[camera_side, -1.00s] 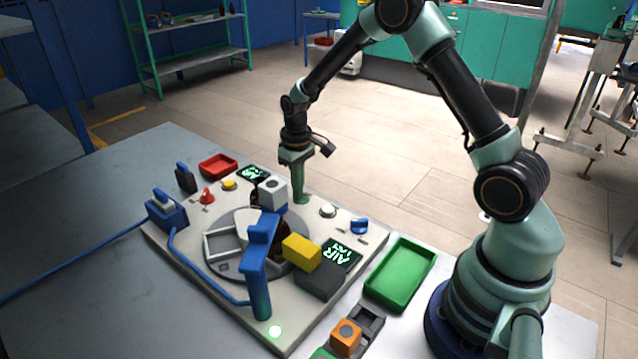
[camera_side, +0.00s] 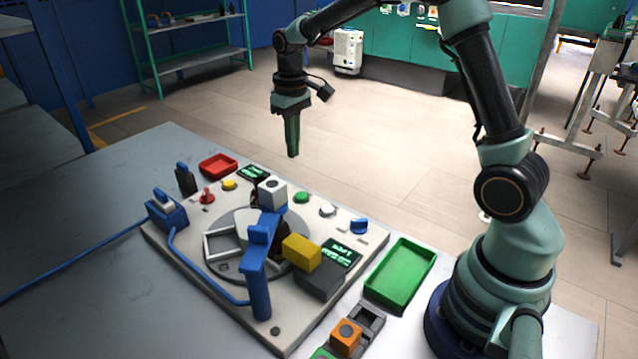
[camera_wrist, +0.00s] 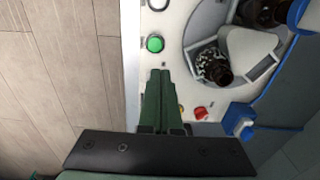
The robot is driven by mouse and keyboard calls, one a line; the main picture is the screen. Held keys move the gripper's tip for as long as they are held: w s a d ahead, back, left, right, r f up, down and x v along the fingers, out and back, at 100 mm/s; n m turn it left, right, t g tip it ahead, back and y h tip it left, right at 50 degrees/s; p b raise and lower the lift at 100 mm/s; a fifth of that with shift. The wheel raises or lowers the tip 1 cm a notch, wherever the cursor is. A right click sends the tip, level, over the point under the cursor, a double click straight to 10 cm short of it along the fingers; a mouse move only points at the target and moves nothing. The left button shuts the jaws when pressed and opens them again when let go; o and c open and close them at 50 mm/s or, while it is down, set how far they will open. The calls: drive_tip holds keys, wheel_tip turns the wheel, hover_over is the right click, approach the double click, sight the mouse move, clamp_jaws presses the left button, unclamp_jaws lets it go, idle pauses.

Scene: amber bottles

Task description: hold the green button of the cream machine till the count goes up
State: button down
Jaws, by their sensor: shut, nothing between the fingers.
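The cream machine (camera_side: 185,235) lies on the grey table, with a blue arm over its round turntable. Its green button (camera_side: 302,197) is uncovered on the far edge. The button also shows in the wrist view (camera_wrist: 155,44), just beyond my fingertips. My gripper (camera_side: 292,155) is shut and empty, raised above the machine's far edge and apart from the button. In the wrist view my shut fingers (camera_wrist: 160,72) point toward the button. Two small displays show green text: one by my side of the machine (camera_side: 341,253) and one at the far edge (camera_side: 253,173). I cannot read a count.
A brown bottle (camera_wrist: 214,68) is on the turntable. Green (camera_side: 400,274) and red (camera_side: 218,166) trays lie near the machine.

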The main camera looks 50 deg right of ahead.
drive_tip(key=shift+a+r, duration=0.1)
drive_tip(key=shift+r, duration=0.85)
drive_tip(key=s+a+r+t, duration=0.2)
drive_tip(key=s+r, duration=0.2)
drive_tip(key=s, duration=0.4)
drive_tip(key=s+a+r+t, duration=0.3)
drive_tip(key=s, duration=0.6)
drive_tip(key=shift+a+r, duration=0.35)
drive_tip(key=shift+r, duration=0.05)
